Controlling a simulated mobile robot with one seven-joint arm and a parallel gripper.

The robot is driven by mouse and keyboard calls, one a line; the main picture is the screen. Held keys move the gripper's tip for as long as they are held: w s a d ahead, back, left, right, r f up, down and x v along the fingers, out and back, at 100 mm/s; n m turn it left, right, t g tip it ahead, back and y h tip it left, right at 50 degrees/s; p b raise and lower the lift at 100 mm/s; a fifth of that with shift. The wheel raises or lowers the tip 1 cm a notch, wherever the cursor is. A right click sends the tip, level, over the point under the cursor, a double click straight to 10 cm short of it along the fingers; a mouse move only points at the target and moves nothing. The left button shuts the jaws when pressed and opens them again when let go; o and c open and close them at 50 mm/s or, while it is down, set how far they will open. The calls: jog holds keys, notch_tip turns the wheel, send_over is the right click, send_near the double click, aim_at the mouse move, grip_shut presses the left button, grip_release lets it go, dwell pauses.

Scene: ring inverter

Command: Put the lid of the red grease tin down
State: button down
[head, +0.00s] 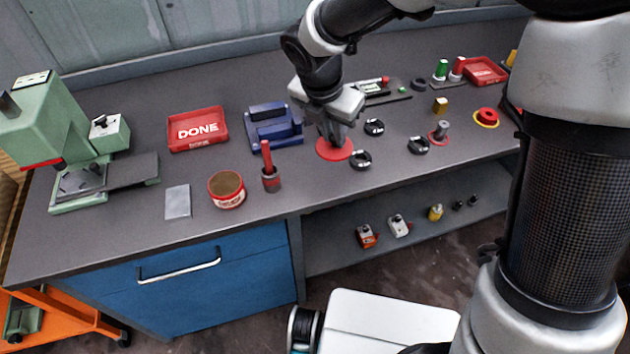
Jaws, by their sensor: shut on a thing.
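The red grease tin (227,191) stands open on the bench left of centre, brown inside, with a pale label on its side. My gripper (333,138) points down over the middle of the bench, to the right of the tin. It is shut on the flat, round red lid (335,152). The fingers hide part of the lid's top. I cannot tell whether the lid touches the bench or hangs just above it.
Black rings (361,160) lie close right of the lid. A brush pot (270,180) stands beside the tin. A blue block (273,125) and the red DONE tray (197,129) are behind. Bare bench (310,185) lies in front of the lid.

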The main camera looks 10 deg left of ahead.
jog(key=s+a+n+y+b, duration=0.1)
jog(key=a+n+y, duration=0.1)
jog(key=a+n, duration=0.3)
jog(key=shift+n, duration=0.5)
jog(key=f+b, duration=0.1)
jog(key=f, duration=0.2)
jog(key=f+b, duration=0.1)
jog(key=f, duration=0.2)
jog(key=f+b, duration=0.1)
jog(key=f, duration=0.2)
jog(key=shift+s+d+f, duration=0.2)
jog(key=shift+d+f, duration=0.05)
jog(key=shift+f, duration=0.15)
jog(key=c, duration=1.7)
grip_release()
jog(key=shift+f, duration=0.1)
jog(key=shift+o, duration=0.2)
